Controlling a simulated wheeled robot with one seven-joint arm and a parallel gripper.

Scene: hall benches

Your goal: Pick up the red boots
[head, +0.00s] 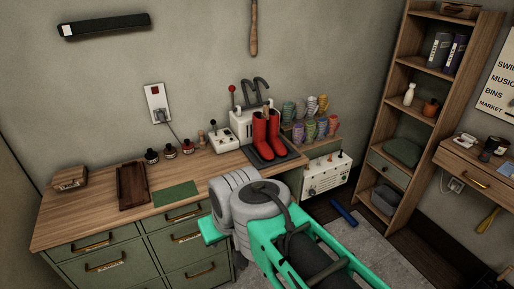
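The pair of red boots (274,138) stands upright, side by side, near the right end of the wooden bench top. They stand on a dark mat or tray (292,155), in front of a white device. My green and grey arm reaches up from the bottom right and covers part of the bench front, apart from the boots in the picture. No gripper fingers show.
A white device (239,124) with black hooks stands behind the boots, and several coloured mugs (309,127) sit to their right. Small bottles (170,151), a brown tray (132,186) and a green mat (176,195) lie left. A tall shelf (398,95) stands right.

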